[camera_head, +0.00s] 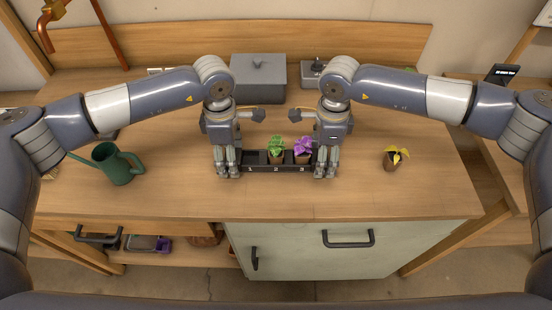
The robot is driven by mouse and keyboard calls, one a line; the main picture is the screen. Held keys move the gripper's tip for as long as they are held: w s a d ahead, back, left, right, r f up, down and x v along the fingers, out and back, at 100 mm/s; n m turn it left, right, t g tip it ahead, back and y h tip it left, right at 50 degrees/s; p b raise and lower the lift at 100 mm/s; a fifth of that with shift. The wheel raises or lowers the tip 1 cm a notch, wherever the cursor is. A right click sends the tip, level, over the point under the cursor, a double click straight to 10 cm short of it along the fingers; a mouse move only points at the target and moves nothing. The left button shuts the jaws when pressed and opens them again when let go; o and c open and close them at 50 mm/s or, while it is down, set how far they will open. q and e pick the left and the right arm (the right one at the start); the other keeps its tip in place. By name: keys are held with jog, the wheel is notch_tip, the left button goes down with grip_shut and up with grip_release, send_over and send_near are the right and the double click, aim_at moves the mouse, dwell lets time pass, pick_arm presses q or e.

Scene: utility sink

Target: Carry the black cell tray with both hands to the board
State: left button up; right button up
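The black cell tray (277,169) lies at the middle of the wooden worktop, near its front edge, with the numbers 1, 2 and 3 on its front. Cell 1 at the left looks empty. A potted green plant (276,147) stands in cell 2 and a potted purple plant (302,149) in cell 3. My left gripper (227,171) points down at the tray's left end. My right gripper (326,171) points down at its right end. Whether the fingers clamp the end walls is unclear. I cannot make out which surface is the board.
A potted yellow plant (395,158) stands apart on the right. A green watering can (114,163) stands on the left. A grey lidded box (259,77) is at the back. The worktop (430,190) is clear at front right. Below are a pale cabinet door (330,262) and handles.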

pick_arm(q)
jog(key=c, duration=1.2)
pick_arm(e)
jog(key=c, duration=1.2)
pick_arm(q)
jog(key=shift+r, duration=0.15)
pick_arm(e)
jog(key=shift+r, duration=0.15)
